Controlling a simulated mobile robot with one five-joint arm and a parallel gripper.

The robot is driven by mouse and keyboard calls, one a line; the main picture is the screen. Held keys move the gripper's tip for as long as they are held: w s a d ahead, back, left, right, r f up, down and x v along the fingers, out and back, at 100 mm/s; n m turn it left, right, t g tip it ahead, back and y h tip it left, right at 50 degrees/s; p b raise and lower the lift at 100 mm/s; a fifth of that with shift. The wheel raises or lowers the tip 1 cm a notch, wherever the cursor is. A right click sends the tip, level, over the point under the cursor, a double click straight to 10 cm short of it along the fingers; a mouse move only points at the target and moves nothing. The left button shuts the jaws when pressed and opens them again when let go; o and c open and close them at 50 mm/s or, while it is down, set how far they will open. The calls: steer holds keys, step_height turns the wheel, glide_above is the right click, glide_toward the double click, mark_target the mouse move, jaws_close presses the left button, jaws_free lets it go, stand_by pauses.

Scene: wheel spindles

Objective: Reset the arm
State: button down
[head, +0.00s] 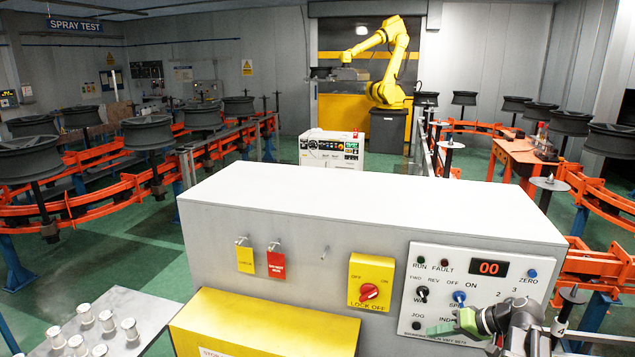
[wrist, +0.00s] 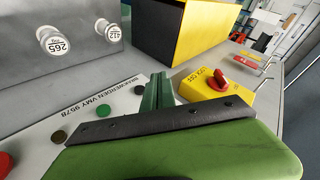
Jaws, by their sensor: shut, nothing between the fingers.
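My gripper (head: 436,329) is at the lower right of the head view, in front of the control panel (head: 440,268) on the white cabinet (head: 375,205). Its green fingers also show in the wrist view (wrist: 157,88), closed together with nothing between them. They overlap the panel there; contact cannot be told. The panel has a red "00" display (head: 489,268), a black knob (head: 421,293), a blue knob (head: 459,298) and a blue ZERO button (head: 532,273). My arm hides part of its lower right. A yellow robot arm (head: 388,55) stands at the back, bent over.
A yellow lock-off box with a red switch (head: 369,291) is left of the panel. Yellow (head: 246,262) and red (head: 276,264) tags hang farther left. A tray (head: 140,300) with several white-topped pieces is at lower left. Orange rails (head: 90,205) with wheels run along both sides.

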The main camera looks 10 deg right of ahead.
steer(key=s+a+f+g+h+b, duration=0.1)
steer(key=a+f+g+h, duration=0.1)
steer(key=a+f, duration=0.3)
steer(key=s+a+f+n+g+h+b, duration=0.1)
steer(key=a+f, duration=0.4)
steer(key=a, duration=0.5)
steer(key=s+a+f+g+h+b, duration=0.2)
steer(key=a+f+g+h+b, duration=0.1)
steer(key=a, duration=0.5)
steer(key=shift+s+a+f+n+g+h, duration=0.2)
steer(key=shift+a+f+n+g+h, duration=0.15)
steer(key=shift+f+h, duration=0.55)
